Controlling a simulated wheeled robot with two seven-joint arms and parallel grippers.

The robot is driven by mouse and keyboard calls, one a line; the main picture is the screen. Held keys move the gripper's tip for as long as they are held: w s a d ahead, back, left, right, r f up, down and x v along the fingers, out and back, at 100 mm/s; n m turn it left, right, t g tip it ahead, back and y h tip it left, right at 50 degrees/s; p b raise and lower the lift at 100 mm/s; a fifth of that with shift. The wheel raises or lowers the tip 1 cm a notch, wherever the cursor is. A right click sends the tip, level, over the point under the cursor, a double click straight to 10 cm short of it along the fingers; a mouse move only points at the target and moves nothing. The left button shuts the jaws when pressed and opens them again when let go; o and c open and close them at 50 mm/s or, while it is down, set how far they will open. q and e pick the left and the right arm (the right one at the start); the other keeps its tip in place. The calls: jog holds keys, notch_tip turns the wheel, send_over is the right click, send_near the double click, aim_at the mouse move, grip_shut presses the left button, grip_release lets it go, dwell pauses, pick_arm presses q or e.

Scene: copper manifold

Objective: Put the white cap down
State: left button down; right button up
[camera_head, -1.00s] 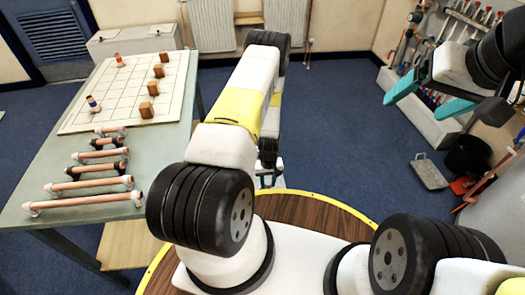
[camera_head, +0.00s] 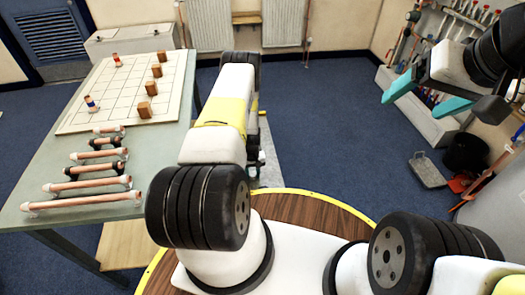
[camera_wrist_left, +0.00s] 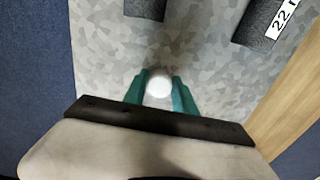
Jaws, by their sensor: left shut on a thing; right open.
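The white cap (camera_wrist_left: 158,86) shows as a small round white thing between the fingertips in the left wrist view. My left gripper (camera_wrist_left: 158,90) is shut on it with its two green fingers, above a grey speckled surface (camera_wrist_left: 110,50). Whether the cap touches that surface I cannot tell. In the head view the left gripper and the cap are hidden behind my left arm. My right gripper (camera_head: 428,96) is open and empty at the upper right of the head view, with its teal fingers spread.
In the wrist view, dark grey pieces (camera_wrist_left: 262,22), one with a "22" label, lie at the top, and a wooden strip (camera_wrist_left: 290,110) runs along the right. In the head view, a table (camera_head: 55,180) at the left carries copper pipes (camera_head: 85,202) and a gridded board (camera_head: 112,112) with blocks.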

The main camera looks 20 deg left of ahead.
pick_arm(q)
jog(key=shift+f, duration=0.15)
jog(key=c, duration=1.2)
grip_release()
jog(key=shift+c, duration=0.2)
jog(key=shift+o, duration=1.1)
